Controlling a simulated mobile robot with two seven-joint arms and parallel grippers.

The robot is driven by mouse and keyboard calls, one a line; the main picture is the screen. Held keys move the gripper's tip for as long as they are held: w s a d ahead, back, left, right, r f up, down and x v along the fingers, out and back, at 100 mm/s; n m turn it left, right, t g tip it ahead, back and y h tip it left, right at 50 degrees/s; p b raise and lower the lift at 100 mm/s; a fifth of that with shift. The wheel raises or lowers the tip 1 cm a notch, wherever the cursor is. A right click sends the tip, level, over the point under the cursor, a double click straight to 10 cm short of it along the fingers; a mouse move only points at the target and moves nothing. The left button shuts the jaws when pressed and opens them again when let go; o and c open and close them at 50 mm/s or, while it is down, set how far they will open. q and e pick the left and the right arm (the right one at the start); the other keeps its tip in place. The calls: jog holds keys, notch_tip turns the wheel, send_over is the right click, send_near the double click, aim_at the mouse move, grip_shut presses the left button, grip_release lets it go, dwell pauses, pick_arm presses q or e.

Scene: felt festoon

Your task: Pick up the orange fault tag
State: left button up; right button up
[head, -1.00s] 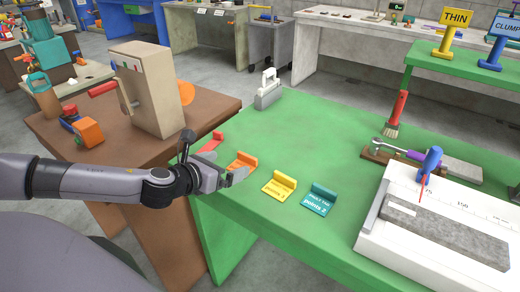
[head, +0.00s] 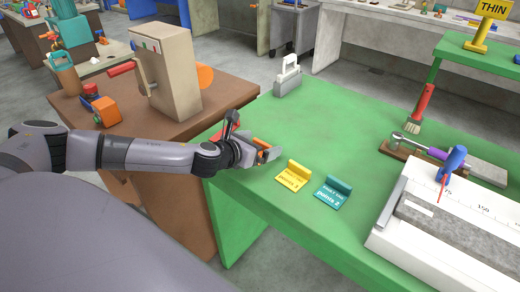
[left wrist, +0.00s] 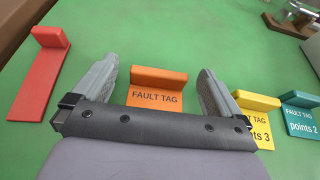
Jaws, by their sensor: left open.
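The orange fault tag (left wrist: 157,88) lies on the green table in the left wrist view, its raised back edge and the words FAULT TAG showing. My left gripper (left wrist: 160,82) is open, with one finger on each side of the tag. I cannot tell whether the fingers touch it. In the head view the left gripper (head: 262,152) hides most of the orange tag (head: 262,143). My right gripper is not in view.
A red tag (left wrist: 40,75) lies to the left of the gripper. A yellow tag (head: 293,176) and a teal tag (head: 333,193) lie to the right. A white scale board (head: 395,240) stands further right. The green table (head: 330,130) is clear behind the tags.

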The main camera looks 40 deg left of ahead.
pick_arm(q)
jog(key=shift+w, duration=0.1)
jog(key=c, duration=1.1)
notch_tip(320, 180, up, 20)
jog(key=p, duration=0.4)
